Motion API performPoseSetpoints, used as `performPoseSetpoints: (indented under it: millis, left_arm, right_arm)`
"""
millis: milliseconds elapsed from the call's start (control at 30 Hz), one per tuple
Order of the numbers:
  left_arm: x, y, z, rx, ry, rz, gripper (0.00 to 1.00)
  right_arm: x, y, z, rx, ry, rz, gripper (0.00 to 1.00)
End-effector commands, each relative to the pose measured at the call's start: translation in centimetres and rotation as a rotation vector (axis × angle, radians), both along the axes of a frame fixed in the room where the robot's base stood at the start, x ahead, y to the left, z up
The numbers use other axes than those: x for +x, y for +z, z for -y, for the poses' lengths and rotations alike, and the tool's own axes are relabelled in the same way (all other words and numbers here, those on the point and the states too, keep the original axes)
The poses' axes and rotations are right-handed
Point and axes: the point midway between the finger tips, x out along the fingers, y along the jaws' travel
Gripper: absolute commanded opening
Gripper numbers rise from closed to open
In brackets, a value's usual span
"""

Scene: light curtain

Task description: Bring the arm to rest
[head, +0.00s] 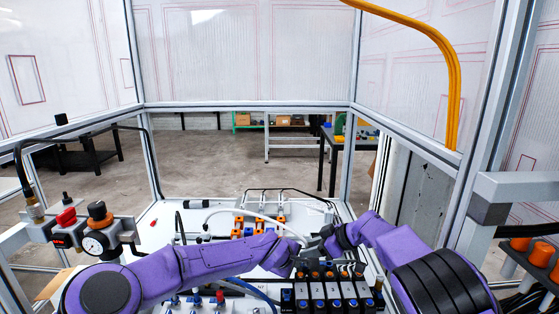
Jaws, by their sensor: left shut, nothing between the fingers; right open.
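My two purple arms reach in from the left and right and come close together over the middle of the work surface. My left gripper (327,266) is at the end of the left arm, just behind a row of black valve modules (332,291). It is shut with nothing visible in it, though it is small and dark here. My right gripper (308,242) points left, just above and beyond the left one. It is open, and I see nothing held in it. The fingertips of both are hard to separate from the fittings around them.
A gauge and regulator assembly (97,243) stands at the left. Orange-capped parts (541,254) stand at the far right.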

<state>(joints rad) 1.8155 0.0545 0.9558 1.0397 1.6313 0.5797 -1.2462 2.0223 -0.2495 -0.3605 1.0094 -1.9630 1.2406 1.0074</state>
Motion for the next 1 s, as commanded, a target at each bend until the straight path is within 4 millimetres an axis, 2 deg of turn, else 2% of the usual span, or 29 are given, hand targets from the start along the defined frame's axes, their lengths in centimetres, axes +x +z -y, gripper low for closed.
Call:
performPoseSetpoints:
  millis: [600, 733, 1000]
  left_arm:
    - [-0.03, -0.12, 0.00, 0.001, 0.000, -0.002, 0.00]
    - [-0.04, -0.13, 0.00, 0.001, 0.000, -0.002, 0.00]
    - [-0.04, -0.13, 0.00, 0.001, 0.000, -0.002, 0.00]
  right_arm:
    - [0.11, -0.01, 0.07, 0.000, 0.000, 0.000, 0.41]
    - [0.12, -0.01, 0.07, 0.000, 0.000, 0.000, 0.00]
    - [0.12, 0.00, 0.09, 0.000, 0.000, 0.000, 0.00]
